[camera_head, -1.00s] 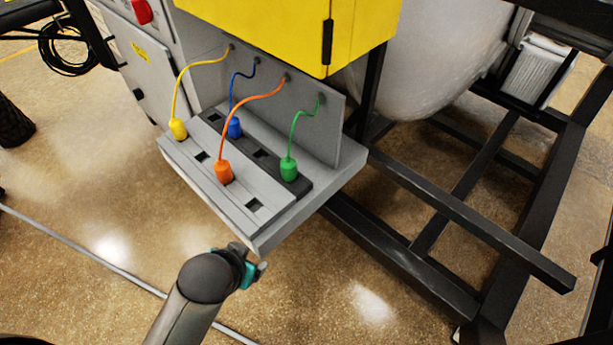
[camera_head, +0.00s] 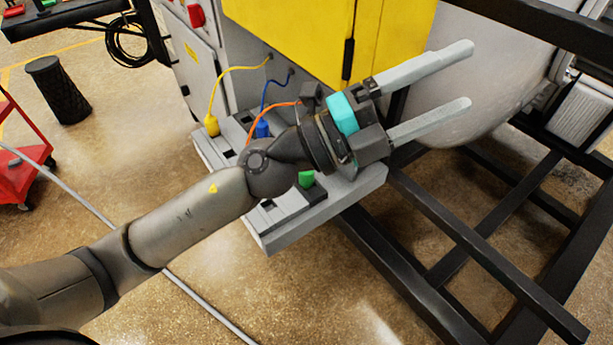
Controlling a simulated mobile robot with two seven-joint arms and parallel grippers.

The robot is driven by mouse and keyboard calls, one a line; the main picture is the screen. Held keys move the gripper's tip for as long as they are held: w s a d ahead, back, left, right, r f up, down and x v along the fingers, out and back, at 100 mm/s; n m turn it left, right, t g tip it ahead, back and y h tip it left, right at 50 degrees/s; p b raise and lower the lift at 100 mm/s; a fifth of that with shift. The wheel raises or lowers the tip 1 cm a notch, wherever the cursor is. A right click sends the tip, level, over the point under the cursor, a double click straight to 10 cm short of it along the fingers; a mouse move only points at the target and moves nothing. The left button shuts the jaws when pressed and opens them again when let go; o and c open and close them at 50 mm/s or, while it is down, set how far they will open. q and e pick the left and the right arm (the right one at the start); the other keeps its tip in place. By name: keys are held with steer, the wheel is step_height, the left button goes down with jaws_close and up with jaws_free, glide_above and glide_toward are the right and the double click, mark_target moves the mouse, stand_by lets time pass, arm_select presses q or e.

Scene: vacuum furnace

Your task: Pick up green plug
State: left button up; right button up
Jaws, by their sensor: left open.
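The green plug (camera_head: 306,179) sits in the dark strip of the grey shelf (camera_head: 330,205). Only its lower part shows; my left arm hides its top and its cable. My left gripper (camera_head: 465,75) is open and empty, up and to the right of the plug. Its two long grey fingers point right, in front of the yellow box and the large rounded grey vessel. My right gripper is out of view.
The yellow plug (camera_head: 212,125) and blue plug (camera_head: 262,129) stand on the shelf, with cables to the panel behind. An orange cable (camera_head: 262,117) runs behind my arm. A yellow box (camera_head: 290,35) hangs above. Black frame bars (camera_head: 470,230) lie right. A red cart (camera_head: 25,160) stands far left.

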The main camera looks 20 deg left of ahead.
arm_select(q)
step_height(320, 180, down, 12)
steer(key=s+m+g+y, duration=0.1)
steer(key=m+g+y, duration=0.5)
steer(key=m+g, duration=0.3)
steer(key=w+a+f+t+y, duration=0.1)
steer(key=w+a+f+y, duration=0.25)
steer(key=a, duration=0.35)
steer(key=w+a+f+t+y, duration=0.1)
steer(key=w+a+f+y, duration=0.1)
steer(key=a+y, duration=0.4)
steer(key=w+a+f+t+y, duration=0.1)
steer(key=w+a+f+y, duration=0.15)
steer(key=a, duration=0.45)
steer(key=shift+y, duration=0.4)
steer(key=x, duration=0.8)
steer(key=shift+w+a+f, duration=0.15)
steer(key=shift+f, duration=0.25)
steer(key=shift+x, duration=2.85)
steer(key=shift+w, duration=0.2)
steer(key=shift+c, duration=0.4)
steer(key=shift+r, duration=0.1)
jaws_close()
